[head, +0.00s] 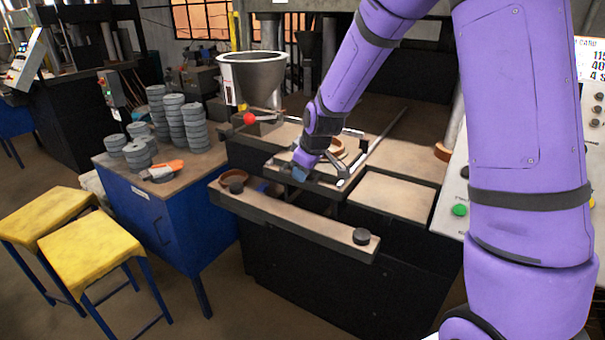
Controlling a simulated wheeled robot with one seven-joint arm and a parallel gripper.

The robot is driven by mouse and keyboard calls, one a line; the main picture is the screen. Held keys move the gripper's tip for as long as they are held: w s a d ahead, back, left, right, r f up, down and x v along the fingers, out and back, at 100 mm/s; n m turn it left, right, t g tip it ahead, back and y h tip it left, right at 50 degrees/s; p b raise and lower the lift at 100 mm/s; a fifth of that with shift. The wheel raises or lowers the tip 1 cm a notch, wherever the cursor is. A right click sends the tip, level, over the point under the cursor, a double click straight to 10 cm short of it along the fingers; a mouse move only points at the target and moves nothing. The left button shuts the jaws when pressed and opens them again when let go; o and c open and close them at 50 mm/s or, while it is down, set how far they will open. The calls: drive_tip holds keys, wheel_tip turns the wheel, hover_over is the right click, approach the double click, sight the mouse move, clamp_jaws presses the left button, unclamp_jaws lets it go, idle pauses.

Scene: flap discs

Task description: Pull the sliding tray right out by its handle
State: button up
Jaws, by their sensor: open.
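The sliding tray (322,187) looks like a dark-edged, tan-topped plate at the front of the press, left of centre in the head view. A brown ring (338,146) lies behind my gripper, partly covered by it. My gripper (299,174) is open, with its blue-grey tip low over the tray's front left part. I cannot tell whether it touches the tray. I cannot make out the tray's handle clearly; my gripper and wrist cover part of that area.
A tan-topped front bar (295,218) with two dark knobs runs before the tray. A metal hopper (254,75) and red ball lever (249,119) stand behind left. A blue cabinet (165,215) holds stacked grey discs (195,127). Yellow stools (92,250) stand left.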

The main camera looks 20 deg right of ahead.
drive_tip(key=a+v, duration=0.1)
drive_tip(key=v, duration=0.7)
drive_tip(key=shift+s+d+r, duration=0.2)
drive_tip(key=shift+d+r, duration=0.05)
drive_tip(key=shift+d, duration=0.25)
drive_tip(key=s+d+r+m, duration=0.1)
drive_tip(key=s+r, duration=0.3)
drive_tip(key=s, duration=0.6)
drive_tip(key=s+d+r+m, duration=0.1)
drive_tip(key=s+r+m, duration=0.3)
drive_tip(key=s, duration=0.6)
drive_tip(key=s+d+r+m+h, duration=0.1)
drive_tip(key=s+r+m, duration=0.2)
drive_tip(key=s, duration=0.7)
wheel_tip(320, 180, up, 2)
drive_tip(key=shift+s+d+r, duration=0.1)
drive_tip(key=shift+s+d, duration=0.1)
drive_tip(key=shift+s, duration=0.05)
